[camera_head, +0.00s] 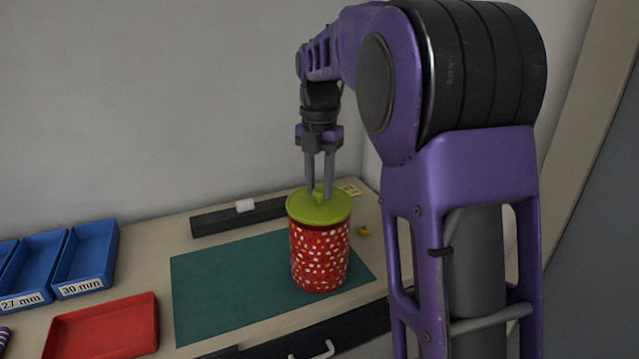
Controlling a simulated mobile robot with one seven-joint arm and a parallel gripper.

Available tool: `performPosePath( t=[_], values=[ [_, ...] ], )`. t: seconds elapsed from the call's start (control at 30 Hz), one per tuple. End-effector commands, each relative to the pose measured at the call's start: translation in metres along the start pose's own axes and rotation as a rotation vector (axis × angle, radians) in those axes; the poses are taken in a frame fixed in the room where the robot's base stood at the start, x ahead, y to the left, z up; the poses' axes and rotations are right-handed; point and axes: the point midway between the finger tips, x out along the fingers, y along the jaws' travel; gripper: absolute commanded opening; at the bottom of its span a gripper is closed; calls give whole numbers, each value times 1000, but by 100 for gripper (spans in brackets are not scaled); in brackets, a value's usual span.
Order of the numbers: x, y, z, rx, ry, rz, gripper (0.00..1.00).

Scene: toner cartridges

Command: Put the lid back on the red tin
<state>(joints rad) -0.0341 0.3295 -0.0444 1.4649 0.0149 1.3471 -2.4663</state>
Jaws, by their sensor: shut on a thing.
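The red tin (319,258) with pale dots stands upright on the right part of a green mat (215,290). The yellow-green lid (305,207) lies over the top of the tin, looking about level. From this view I cannot tell whether it is seated or slightly above the rim. My gripper (318,195) points straight down over the lid, its two fingers shut on the lid's knob, which is mostly hidden between the fingertips.
Blue bins (88,256) with size labels stand at the left, and a red tray (102,328) lies at the front left. A small yellow item (363,231) lies right of the tin. The mat's left part is clear.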

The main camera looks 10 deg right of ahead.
Motion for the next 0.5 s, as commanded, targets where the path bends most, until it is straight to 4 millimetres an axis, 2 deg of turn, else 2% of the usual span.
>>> performPosePath(
  t=[0.37,0.4,0.5],
  values=[
    [0,0,0,0,0,0,0],
    [0,0,0,0,0,0,35],
    [0,0,0,0,0,0,53]
  ],
)
